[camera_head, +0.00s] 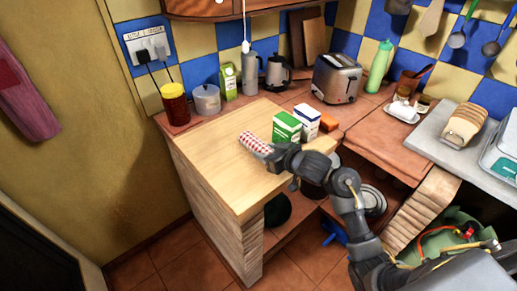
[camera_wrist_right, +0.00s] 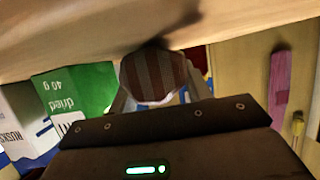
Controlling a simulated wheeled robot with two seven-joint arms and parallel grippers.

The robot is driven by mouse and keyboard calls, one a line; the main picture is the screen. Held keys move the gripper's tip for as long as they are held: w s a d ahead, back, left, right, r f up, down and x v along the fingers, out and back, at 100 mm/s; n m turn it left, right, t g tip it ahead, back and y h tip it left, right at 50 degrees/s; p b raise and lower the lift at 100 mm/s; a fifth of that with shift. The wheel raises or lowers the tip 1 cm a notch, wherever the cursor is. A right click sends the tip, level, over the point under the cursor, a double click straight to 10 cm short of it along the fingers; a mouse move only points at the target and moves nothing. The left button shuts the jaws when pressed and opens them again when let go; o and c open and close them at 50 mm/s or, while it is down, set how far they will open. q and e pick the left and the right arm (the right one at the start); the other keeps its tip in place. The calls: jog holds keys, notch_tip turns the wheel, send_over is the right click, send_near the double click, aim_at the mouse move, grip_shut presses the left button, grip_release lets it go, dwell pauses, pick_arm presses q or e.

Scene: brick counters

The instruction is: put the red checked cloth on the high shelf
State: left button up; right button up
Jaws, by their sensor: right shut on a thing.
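The red checked cloth (camera_head: 253,141) is a small rolled bundle at the light wooden counter (camera_head: 205,152). My right gripper (camera_head: 270,153) is shut on its near end. The cloth also shows between the fingers in the right wrist view (camera_wrist_right: 153,76), close to the wooden surface; I cannot tell whether it touches it. A curved wooden shelf or cabinet (camera_head: 225,10) hangs at the top of the head view, and its upper part is out of frame. My left gripper is not in view.
A green carton (camera_head: 286,128) and a white-blue carton (camera_head: 307,122) stand right beside my right gripper. A red jar (camera_head: 175,105), a clear canister (camera_head: 207,99), a kettle (camera_head: 278,73) and a toaster (camera_head: 338,77) stand behind. The counter's left front is clear.

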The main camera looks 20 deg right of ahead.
jog(key=shift+r, duration=0.55)
notch_tip(320, 180, up, 3)
jog(key=shift+f+p, duration=0.1)
jog(key=shift+p, duration=0.5)
jog(key=s+a+r+p, duration=0.2)
jog(key=s+r+p, duration=0.1)
jog(key=s, duration=0.3)
jog(key=s+a+r+p, duration=0.2)
jog(key=s+r+p, duration=0.1)
jog(key=s+r, duration=0.3)
jog(key=shift+s+a+p, duration=0.25)
jog(key=shift+s+p, duration=0.1)
jog(key=shift+s, duration=0.25)
